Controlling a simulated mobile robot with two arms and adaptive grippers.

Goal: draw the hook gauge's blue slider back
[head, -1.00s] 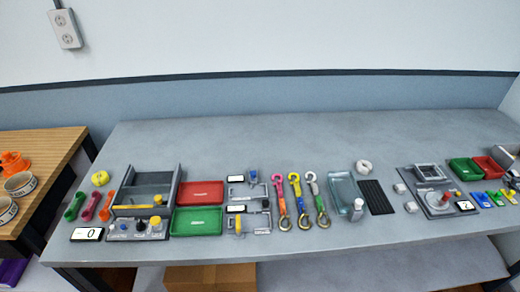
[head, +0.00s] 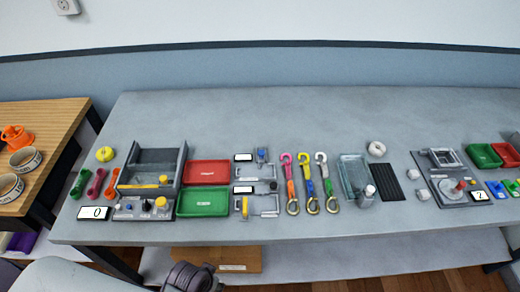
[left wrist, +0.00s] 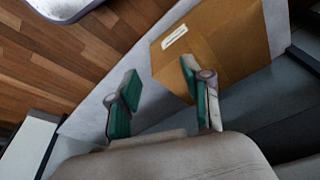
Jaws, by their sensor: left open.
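Two small grey gauges stand side by side in depth near the middle of the bench in the head view. The rear gauge carries a blue slider (head: 262,154) and has a white display (head: 243,157) at its left. The front gauge (head: 262,203) has a dark knob and a yellow part. My left gripper (left wrist: 161,95) is open and empty in the left wrist view, with green-padded fingers apart, above the area of a cardboard box. In the head view my left arm shows at the bottom edge, well away from the gauge. My right gripper is not in view.
Red (head: 207,172) and green (head: 203,202) trays lie left of the gauges. Several hooked straps (head: 308,183) lie to their right. The cardboard box (head: 219,259) is on the lower shelf. The bench's rear strip is clear.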

